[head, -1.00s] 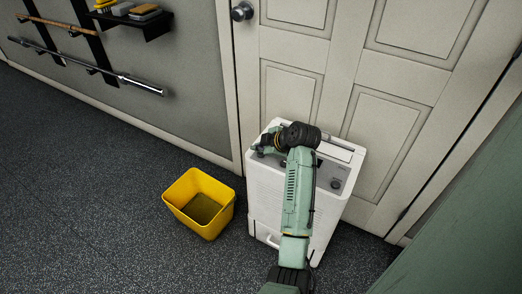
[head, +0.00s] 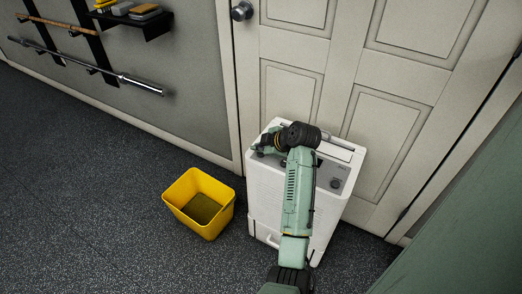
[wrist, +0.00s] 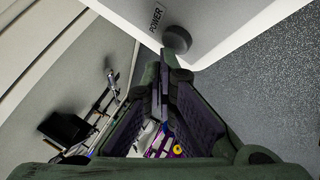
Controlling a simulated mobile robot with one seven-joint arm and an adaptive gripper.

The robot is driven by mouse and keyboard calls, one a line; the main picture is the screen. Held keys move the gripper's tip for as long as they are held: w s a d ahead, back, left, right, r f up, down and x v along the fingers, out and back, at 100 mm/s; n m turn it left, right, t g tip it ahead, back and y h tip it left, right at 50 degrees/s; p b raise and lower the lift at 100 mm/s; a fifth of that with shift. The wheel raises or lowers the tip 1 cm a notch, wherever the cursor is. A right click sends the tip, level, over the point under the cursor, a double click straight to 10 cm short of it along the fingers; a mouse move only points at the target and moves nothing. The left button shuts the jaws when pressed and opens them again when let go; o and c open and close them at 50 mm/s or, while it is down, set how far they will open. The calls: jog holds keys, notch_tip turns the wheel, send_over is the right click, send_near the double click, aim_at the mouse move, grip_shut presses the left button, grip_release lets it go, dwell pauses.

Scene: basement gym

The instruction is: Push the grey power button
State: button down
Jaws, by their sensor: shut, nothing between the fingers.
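The grey power button (wrist: 177,39) is a round knob on the white machine, beside a "POWER" label (wrist: 156,18) in the wrist view. My gripper (wrist: 164,62) is shut and empty, with its fingertips close to the button. I cannot tell whether they touch it. In the head view, my gripper (head: 262,151) is over the left end of the machine's top panel. The white machine (head: 264,192) stands upright on the floor, partly covered by my arm. The button cannot be made out in the head view.
A panelled door (head: 400,68) is right behind the machine. A dark round knob (head: 336,183) is at the right of the top panel. A yellow bin (head: 213,226) stands on the floor to the left. A wall rack holds a long bar (head: 95,70).

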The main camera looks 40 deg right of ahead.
aim_at(260, 154)
jog(key=shift+f+b, duration=0.3)
jog(key=shift+f, duration=0.15)
jog(key=shift+r, duration=0.5)
jog(key=shift+r+p, duration=1.9)
jog(key=shift+r, duration=1.15)
